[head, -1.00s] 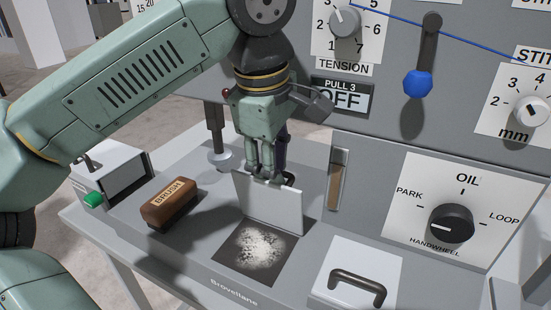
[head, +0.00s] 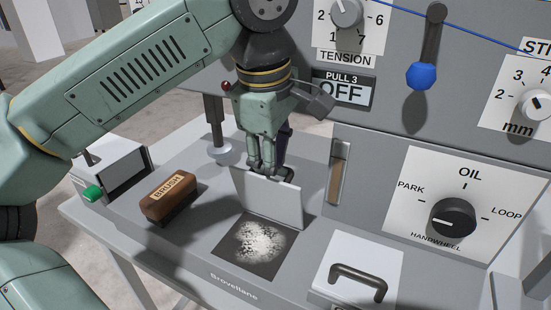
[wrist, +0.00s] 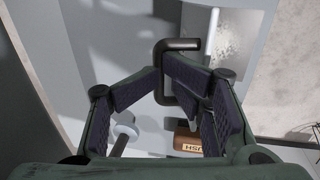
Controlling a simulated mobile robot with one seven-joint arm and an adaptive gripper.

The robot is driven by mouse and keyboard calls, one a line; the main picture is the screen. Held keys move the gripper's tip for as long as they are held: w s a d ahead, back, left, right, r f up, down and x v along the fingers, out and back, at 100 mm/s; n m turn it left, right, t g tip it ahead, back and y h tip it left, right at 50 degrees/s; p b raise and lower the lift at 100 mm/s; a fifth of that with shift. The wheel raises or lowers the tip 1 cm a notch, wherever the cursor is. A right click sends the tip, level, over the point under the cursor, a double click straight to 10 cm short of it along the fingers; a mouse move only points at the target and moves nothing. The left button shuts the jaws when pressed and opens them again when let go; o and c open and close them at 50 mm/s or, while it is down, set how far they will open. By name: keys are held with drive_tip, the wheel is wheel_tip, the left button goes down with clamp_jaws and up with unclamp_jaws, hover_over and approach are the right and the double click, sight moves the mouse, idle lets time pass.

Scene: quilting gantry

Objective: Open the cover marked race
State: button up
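A light grey cover (head: 272,202) stands raised, nearly upright, at the back edge of a dark square recess (head: 272,268) in the machine bed. Pale lint (head: 260,243) lies in the recess. No marking is legible on the cover. My gripper (head: 268,172) is behind the cover's top edge, and its fingertips are partly hidden there. In the wrist view the cover's dark handle (wrist: 180,44) passes between the close fingertips (wrist: 161,72), which appear shut on it. A second white cover (head: 335,273) with a dark handle lies flat at the lower right, its label cut off.
A wooden brush (head: 170,197) lies left of the recess. The presser foot (head: 221,152) stands behind it. A box with a green button (head: 92,193) is at the far left. The control panel with its handwheel knob (head: 453,217) rises close on the right.

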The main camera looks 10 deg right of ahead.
sight(268, 192)
wheel_tip(268, 192, up, 12)
drive_tip(key=s+a, duration=0.1)
drive_tip(key=shift+s+a+f, duration=0.15)
drive_tip(key=shift+s+a, duration=0.1)
drive_tip(key=shift+s, duration=0.15)
